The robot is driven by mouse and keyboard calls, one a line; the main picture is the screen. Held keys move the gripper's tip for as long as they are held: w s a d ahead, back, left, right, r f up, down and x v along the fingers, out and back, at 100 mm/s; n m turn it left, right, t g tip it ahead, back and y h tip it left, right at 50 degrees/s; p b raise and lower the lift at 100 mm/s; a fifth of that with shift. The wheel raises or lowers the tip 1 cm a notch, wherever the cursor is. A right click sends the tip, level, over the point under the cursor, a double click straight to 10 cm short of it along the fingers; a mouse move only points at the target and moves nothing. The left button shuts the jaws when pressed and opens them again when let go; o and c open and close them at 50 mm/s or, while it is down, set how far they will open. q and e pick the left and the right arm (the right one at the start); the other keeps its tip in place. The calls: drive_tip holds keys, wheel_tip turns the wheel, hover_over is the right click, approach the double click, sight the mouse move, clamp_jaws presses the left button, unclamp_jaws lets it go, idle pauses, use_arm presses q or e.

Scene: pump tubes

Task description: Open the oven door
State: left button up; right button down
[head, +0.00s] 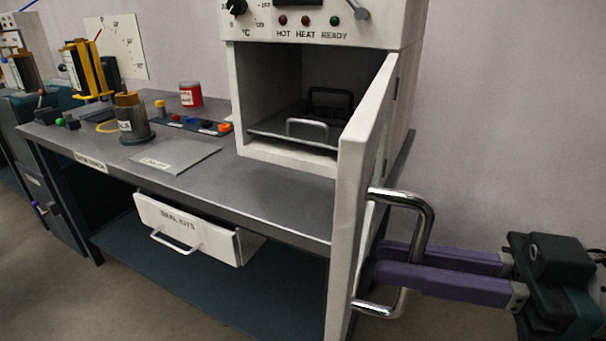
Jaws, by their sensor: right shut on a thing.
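The white oven (325,22) stands on the right end of the grey bench. Its door (362,130) is swung wide open toward me, seen nearly edge-on. Inside the dark chamber is a tray (270,130) with a metal handle (307,122) at its front. A chrome bar handle (424,222) is on the door's outer face. My right gripper (385,262), with purple fingers, comes in from the right and is shut on this handle; its fingertips are partly hidden by the handle and door. My left gripper is not in view.
The bench (270,190) holds a dark cylinder (130,118), a red can (190,94), a flat grey plate (177,155) and several small coloured parts. Below it a drawer (185,225) labelled seal kits is pulled out, left of the oven door. Floor beneath the door is open.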

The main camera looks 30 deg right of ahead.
drive_tip(key=c, duration=0.9)
unclamp_jaws()
drive_tip(key=p+v, duration=0.1)
drive_tip(key=v, duration=0.9)
